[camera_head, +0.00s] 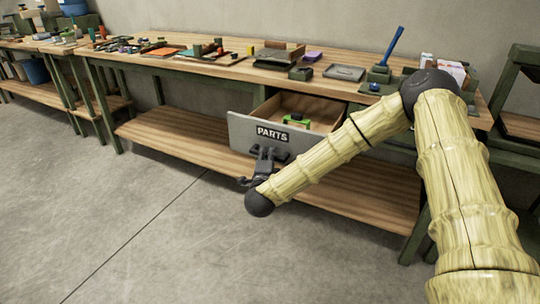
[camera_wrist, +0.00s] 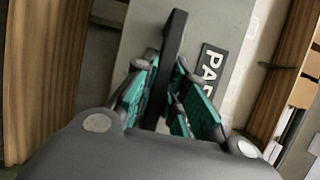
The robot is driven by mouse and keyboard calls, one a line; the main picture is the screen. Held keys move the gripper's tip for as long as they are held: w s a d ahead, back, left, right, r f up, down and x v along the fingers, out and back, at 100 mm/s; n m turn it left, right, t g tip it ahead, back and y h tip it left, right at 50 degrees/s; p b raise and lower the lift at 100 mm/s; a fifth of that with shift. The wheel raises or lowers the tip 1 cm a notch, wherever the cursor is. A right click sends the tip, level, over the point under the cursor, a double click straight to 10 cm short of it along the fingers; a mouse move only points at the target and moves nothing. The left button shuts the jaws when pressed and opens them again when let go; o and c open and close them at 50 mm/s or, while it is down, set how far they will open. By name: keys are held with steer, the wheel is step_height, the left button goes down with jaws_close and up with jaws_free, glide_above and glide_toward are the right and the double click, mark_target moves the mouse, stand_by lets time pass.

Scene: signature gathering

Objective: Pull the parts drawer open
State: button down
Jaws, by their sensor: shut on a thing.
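The parts drawer (camera_head: 240,128) has a grey front with a dark PARTS label (camera_head: 272,134). It stands pulled out from under the workbench, and its wooden inside shows with a small green item (camera_head: 296,119) in it. My gripper (camera_head: 266,160) is at the drawer front, just below the label. In the wrist view my gripper (camera_wrist: 172,95) has its teal-padded fingers on both sides of the dark handle bar (camera_wrist: 174,40), shut on it. The label (camera_wrist: 212,70) and grey front (camera_wrist: 140,35) also show there. The handle is mostly hidden by my gripper in the head view.
The workbench top (camera_head: 200,68) holds many small items, trays and a blue-handled tool (camera_head: 392,45). A wooden lower shelf (camera_head: 345,190) runs beneath the drawer. The grey concrete floor (camera_head: 120,220) in front is clear. A green-framed rack (camera_head: 520,80) stands at the right.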

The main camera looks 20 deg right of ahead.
steer(key=c, duration=1.4)
jaws_free()
steer(key=shift+c, duration=0.2)
steer(key=v, duration=1.2)
steer(key=shift+d, duration=0.1)
